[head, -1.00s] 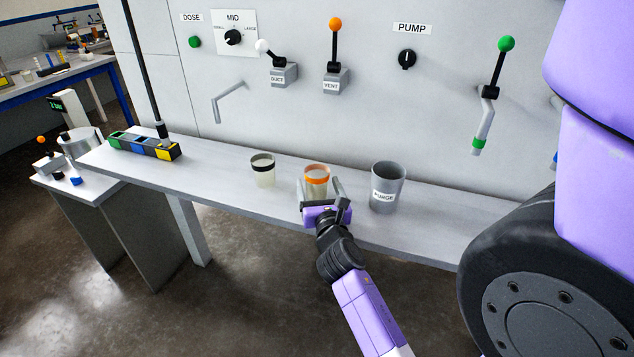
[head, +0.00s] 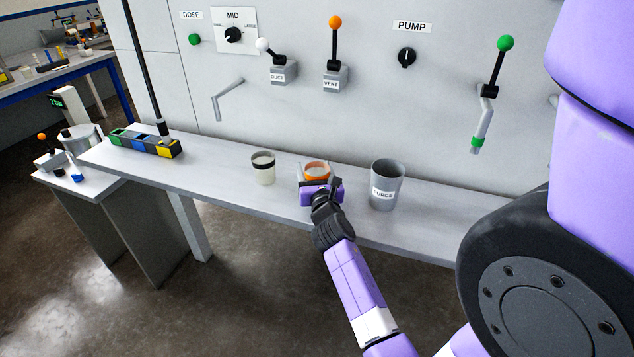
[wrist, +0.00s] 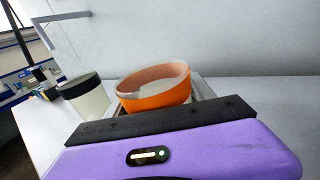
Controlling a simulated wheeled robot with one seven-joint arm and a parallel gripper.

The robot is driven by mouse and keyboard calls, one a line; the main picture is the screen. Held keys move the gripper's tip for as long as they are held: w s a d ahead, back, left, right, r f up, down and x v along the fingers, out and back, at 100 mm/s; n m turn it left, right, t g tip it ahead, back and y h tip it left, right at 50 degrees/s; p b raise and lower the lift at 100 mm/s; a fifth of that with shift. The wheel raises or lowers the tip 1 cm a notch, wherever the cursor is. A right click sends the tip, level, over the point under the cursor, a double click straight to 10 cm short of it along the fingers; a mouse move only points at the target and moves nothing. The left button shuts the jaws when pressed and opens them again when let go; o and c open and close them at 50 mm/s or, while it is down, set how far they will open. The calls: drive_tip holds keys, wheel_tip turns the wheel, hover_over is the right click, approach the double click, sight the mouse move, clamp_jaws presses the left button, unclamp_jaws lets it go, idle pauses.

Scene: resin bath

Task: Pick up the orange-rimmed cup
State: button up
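The orange-rimmed cup (head: 317,168) stands on the bench, pale below its orange band. In the wrist view the cup (wrist: 155,95) is straight ahead, its lower part hidden behind my gripper's dark edge. My gripper (head: 317,181) is right at the cup from the front, with its fingers beside the cup. The fingers are mostly hidden, and I cannot tell whether they press on it.
A black-rimmed cup (head: 263,168) stands close on the left. A grey PURGE container (head: 387,186) stands close on the right. The panel wall with levers rises behind the narrow bench (head: 225,172). A coloured block rack (head: 145,144) is at the bench's left end.

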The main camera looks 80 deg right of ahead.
drive_tip(key=c, duration=0.9)
drive_tip(key=shift+r, duration=0.1)
